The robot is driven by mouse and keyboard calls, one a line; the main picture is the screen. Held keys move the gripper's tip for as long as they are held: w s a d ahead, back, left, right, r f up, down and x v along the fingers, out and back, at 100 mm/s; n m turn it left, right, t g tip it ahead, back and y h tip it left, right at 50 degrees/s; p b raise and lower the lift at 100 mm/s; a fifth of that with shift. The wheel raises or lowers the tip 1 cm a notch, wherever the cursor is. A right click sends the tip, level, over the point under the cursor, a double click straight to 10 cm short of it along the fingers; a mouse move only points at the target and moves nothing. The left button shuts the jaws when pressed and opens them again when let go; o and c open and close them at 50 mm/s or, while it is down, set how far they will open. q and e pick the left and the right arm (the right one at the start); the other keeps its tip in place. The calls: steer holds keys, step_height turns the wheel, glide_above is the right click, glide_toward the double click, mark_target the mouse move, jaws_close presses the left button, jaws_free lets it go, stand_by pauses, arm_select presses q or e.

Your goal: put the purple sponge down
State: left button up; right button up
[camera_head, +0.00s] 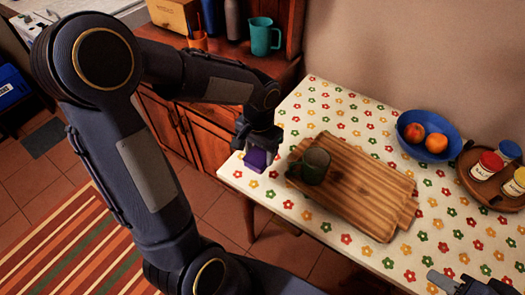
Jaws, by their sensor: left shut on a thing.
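The purple sponge (256,160) is at the left corner of the table, beside the wooden board. My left gripper (259,150) points down and is shut on it, hiding its upper part. I cannot tell whether the sponge touches the tablecloth or hangs just above it. My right gripper (462,284) shows only in part at the bottom right edge, over the table's front, and its jaws are not clear.
The flowered table (340,105) holds a wooden board (365,195) with a dark green mug (315,166), a blue bowl (452,150) with fruit, and a round tray (465,176) with jars. Cloth between sponge and board is narrow. A cabinet (205,135) stands behind.

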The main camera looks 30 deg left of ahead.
arm_select(q)
steer(key=w+a+f, duration=0.1)
steer(key=w+f, duration=0.1)
steer(key=w+a+f, duration=0.1)
steer(key=w+f, duration=0.1)
steer(key=w+a+f, duration=0.1)
steer(key=w+f, duration=0.1)
steer(key=shift+w+a+f, duration=0.15)
steer(key=shift+w+f, duration=0.05)
steer(key=shift+f, duration=1.8)
steer(key=shift+f, duration=0.2)
steer(key=o, duration=1)
steer(key=shift+r, duration=0.15)
